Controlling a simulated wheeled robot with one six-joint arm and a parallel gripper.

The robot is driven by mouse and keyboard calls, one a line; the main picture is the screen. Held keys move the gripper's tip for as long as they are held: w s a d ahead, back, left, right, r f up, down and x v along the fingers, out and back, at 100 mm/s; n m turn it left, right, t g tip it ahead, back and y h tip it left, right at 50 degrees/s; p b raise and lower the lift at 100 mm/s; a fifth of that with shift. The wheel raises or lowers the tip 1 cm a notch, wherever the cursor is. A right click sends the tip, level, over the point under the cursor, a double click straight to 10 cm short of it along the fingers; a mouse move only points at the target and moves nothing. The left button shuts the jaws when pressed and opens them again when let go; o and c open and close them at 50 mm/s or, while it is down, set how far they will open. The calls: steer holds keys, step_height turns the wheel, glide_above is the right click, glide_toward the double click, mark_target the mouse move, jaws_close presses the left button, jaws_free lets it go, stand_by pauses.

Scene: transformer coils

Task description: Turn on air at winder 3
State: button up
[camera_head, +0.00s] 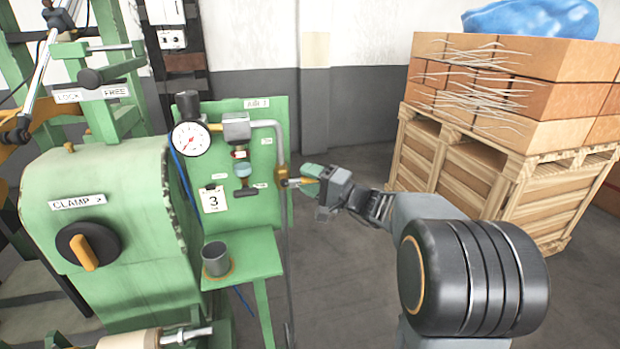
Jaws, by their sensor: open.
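The green air panel (277,115) carries a label that seems to read "AIR 3" and a card (213,199) with a "3". A grey pipe (268,123) bends down along its right edge to a brass valve (282,172). A short lever (294,183) sticks out to the right from the valve. A green piece (312,170) sits at the lever's right end, close to my gripper. My gripper (318,192) is open just right of the valve, at about lever height. I cannot tell whether its fingers touch or surround the lever. A round pressure gauge (190,139) is at the panel's upper left.
The green winder body (110,190) with a black "CLAMP 3" knob (88,249) stands left. A grey cup (216,259) rests on a small green shelf (258,257) below the panel. A wooden crate (480,175) stacked with boxes stands right. Floor between is clear.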

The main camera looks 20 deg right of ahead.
jaws_close()
stand_by(0.5)
